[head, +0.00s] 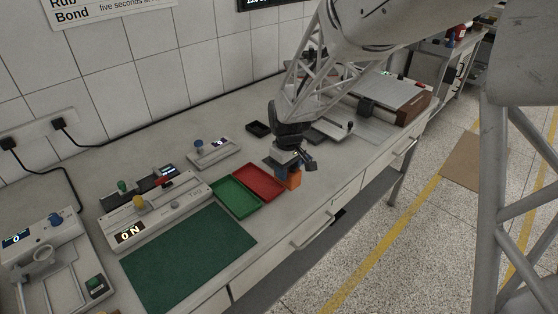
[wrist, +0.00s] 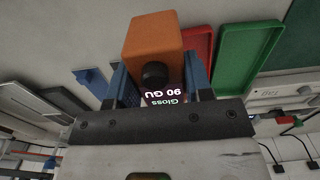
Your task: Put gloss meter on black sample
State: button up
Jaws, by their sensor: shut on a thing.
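The gloss meter is an orange block (head: 291,179) with a black knob and a lit display. In the wrist view the gloss meter (wrist: 152,42) shows "Gloss 90 GU". My gripper (head: 293,163) is shut on it, with blue fingers on both sides in the wrist view (wrist: 158,88). It is at the bench's front side, just right of the red tray; I cannot tell whether it touches the bench. Dark flat pieces (head: 315,134) lie behind my gripper; I cannot tell which is the black sample.
A red tray (head: 260,182) and a green tray (head: 235,197) lie left of my gripper, with a green mat (head: 188,258) in front. A small black tray (head: 258,129) sits behind. Instruments with knobs (head: 155,212) stand at left. A silver apparatus (head: 392,92) stands at right.

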dwell(0.3)
jog(key=w+a, duration=0.1)
jog(key=w, duration=0.4)
jog(key=w+a+f, duration=0.1)
jog(key=w, duration=0.4)
jog(key=w+a, duration=0.2)
jog(key=w, duration=0.3)
jog(key=shift+w+a+f, duration=0.1)
jog(key=shift+w+f, duration=0.15)
jog(key=shift+w, duration=0.05)
jog(key=shift+f, duration=1.75)
jog(key=shift+f, duration=0.1)
jog(key=o, duration=1.1)
notch_tip(320, 180, up, 12)
jog(key=shift+r, duration=0.1)
jog(key=shift+s, duration=0.1)
